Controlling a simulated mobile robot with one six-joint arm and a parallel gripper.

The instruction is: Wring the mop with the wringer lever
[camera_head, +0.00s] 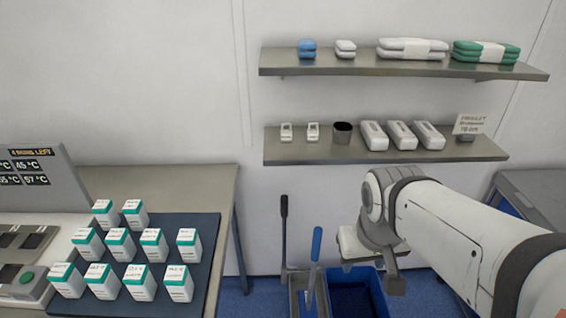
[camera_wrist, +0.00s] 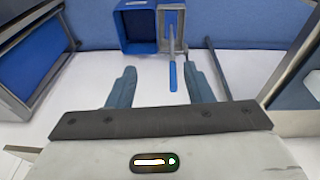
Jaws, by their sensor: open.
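The wringer lever, with a blue grip (camera_head: 317,244), rises from the grey wringer (camera_head: 300,284) at the bottom of the head view. In the wrist view the lever's blue grip (camera_wrist: 172,76) shows between my fingers, right of the middle, and it is not gripped. My gripper (camera_wrist: 159,82) is open and empty. A dark upright handle (camera_head: 284,220), likely the mop's, stands left of the lever; it also shows in the wrist view (camera_wrist: 216,66), beyond my right finger. The mop head cannot be made out.
A blue bucket (camera_head: 357,296) stands beside the wringer. A table (camera_head: 180,178) with a dark mat and several white-and-green boxes is at left. Two wall shelves (camera_head: 390,150) (camera_head: 400,66) hold supplies above. A metal-framed unit (camera_wrist: 32,60) is at left in the wrist view.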

